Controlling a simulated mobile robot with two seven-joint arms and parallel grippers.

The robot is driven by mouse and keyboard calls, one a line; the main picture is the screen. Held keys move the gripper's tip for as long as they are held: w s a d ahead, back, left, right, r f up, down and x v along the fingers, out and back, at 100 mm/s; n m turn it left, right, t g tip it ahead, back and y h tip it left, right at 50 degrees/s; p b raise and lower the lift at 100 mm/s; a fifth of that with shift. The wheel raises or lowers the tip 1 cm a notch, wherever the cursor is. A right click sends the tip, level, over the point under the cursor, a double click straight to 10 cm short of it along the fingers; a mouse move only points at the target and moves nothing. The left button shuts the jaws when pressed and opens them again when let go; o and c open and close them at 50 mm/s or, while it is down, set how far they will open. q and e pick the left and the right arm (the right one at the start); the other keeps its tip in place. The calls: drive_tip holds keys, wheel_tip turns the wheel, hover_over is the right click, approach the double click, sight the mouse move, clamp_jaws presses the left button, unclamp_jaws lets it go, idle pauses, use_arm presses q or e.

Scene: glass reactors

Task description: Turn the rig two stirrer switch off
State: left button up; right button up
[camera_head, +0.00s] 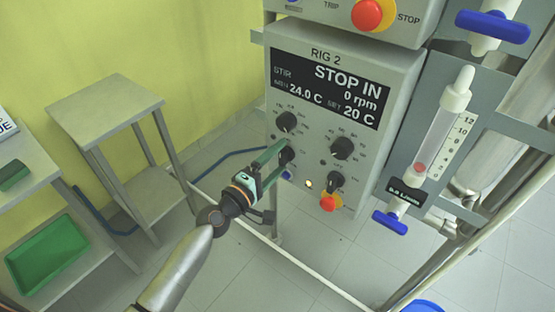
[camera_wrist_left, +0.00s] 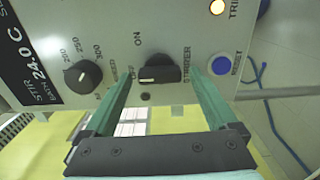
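My left gripper (camera_wrist_left: 163,88) is open, with one green finger on each side of the switch and gaps between fingers and knob. In the head view my left gripper (camera_head: 279,156) reaches the panel's lower left and partly hides the switch. My right gripper is not in view.
Other black knobs (camera_head: 341,148) sit close by on the panel. A blue reset button (camera_wrist_left: 219,66), a lit trip lamp (camera_wrist_left: 217,7) and a red stop button (camera_head: 328,203) are near.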

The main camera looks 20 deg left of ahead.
use_arm(q)
drive_tip(key=b+v, duration=0.2)
drive_tip(key=v, duration=1)
drive_tip(key=shift+s, duration=0.2)
drive_tip(key=shift+a, duration=0.1)
drive_tip(key=s+d+f+m+g+y+p, duration=0.1)
drive_tip(key=s+f+m+g+y+p, duration=0.1)
drive_tip(key=s+f+m, duration=0.5)
drive_tip(key=s+d+f+m+g+y+p, duration=0.1)
drive_tip(key=s+d+f+m+g+p, duration=0.1)
drive_tip(key=s+f+m+g+p, duration=0.2)
drive_tip(key=s+f+m+g, duration=0.1)
drive_tip(key=s+f+m, duration=0.2)
drive_tip(key=f+m, duration=0.2)
drive_tip(key=shift+s+d+f+g+y, duration=0.15)
drive_tip(key=shift+d+f+g+y, duration=0.2)
drive_tip(key=shift+f, duration=0.35)
